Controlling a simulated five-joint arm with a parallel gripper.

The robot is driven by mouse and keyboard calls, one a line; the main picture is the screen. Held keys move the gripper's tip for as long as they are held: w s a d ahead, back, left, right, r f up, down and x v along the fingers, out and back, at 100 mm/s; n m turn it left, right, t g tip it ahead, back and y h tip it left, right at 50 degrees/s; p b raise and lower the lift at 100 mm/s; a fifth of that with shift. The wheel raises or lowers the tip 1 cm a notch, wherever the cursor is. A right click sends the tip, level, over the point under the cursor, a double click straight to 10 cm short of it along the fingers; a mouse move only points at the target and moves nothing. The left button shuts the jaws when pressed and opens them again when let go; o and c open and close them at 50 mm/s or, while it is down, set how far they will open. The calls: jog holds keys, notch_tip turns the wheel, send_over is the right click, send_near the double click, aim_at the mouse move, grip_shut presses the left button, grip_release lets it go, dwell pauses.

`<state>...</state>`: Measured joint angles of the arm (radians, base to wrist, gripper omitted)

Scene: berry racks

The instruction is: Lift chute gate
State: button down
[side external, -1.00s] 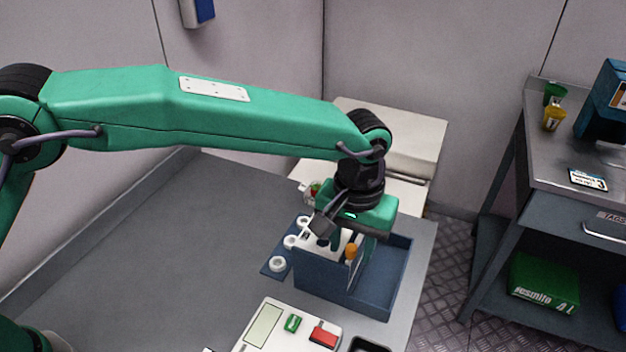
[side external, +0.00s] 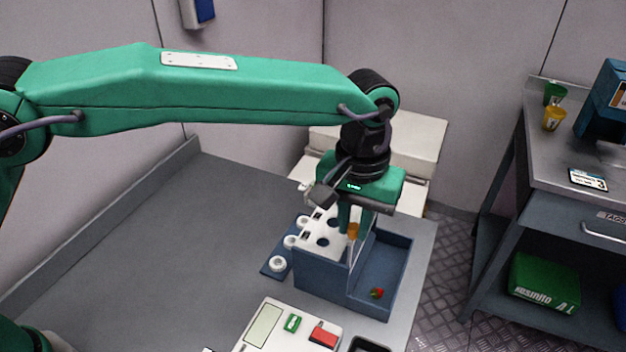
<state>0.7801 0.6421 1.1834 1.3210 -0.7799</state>
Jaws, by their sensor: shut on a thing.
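The chute gate has an orange tab (side external: 353,230) at its top and a thin pale panel below it. It stands at the wall between the white holed rack top and the open bay of the blue box (side external: 325,277). My gripper (side external: 355,227) points down and is shut on the orange tab. Its fingers partly hide the tab. A small red berry with green (side external: 376,293) lies on the floor of the open bay. My gripper body hides the back of the box.
A white panel with a green piece and a red block (side external: 323,334) lies in front. The grey table at left is clear. A metal bench (side external: 550,145) stands at right.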

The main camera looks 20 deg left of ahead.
jog(key=shift+r, duration=0.35)
jog(key=c, duration=1.5)
grip_release()
jog(key=shift+o, duration=0.9)
jog(key=shift+f, duration=0.1)
jog(key=shift+r, duration=3.9)
jog(key=shift+a+r, duration=0.1)
